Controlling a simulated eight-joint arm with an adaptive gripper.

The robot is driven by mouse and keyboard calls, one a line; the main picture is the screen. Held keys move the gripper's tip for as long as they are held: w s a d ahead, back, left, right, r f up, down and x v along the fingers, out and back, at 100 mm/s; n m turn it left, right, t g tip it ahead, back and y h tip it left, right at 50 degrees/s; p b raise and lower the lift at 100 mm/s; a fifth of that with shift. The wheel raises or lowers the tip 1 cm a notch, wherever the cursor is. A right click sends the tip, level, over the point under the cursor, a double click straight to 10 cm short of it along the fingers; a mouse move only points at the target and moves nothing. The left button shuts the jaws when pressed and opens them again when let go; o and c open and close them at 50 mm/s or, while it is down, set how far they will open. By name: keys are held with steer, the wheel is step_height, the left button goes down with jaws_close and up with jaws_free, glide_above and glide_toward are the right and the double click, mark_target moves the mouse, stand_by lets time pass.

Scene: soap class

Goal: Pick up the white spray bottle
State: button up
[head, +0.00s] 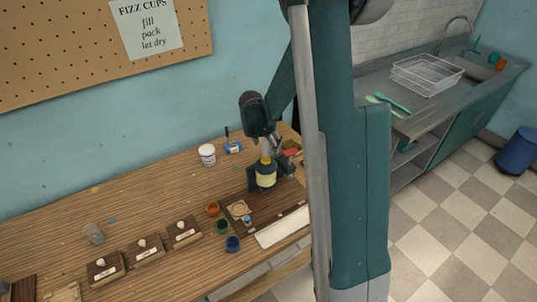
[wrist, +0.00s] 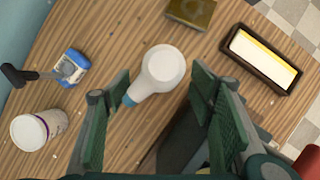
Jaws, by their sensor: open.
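The white spray bottle (wrist: 163,68) shows in the wrist view as a rounded white shape with a blue tip at its lower left. It appears between and just past the fingers of my gripper (wrist: 160,76). The fingers are spread wide on either side, with space between them and the bottle, and they hold nothing. In the head view my gripper (head: 268,178) points down over the far part of the wooden table. I cannot clearly make out the bottle there, around the gripper and arm.
A white tub (wrist: 38,130) and a blue-and-white item with a dark handle (wrist: 70,68) lie left in the wrist view. An olive box (wrist: 191,12) and a dark-framed block (wrist: 259,60) lie beyond. Small coloured pots (head: 222,226) stand nearer in the head view.

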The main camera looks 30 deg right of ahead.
steer(key=shift+x, duration=2.15)
steer(key=shift+d, duration=0.15)
steer(key=c, duration=1.3)
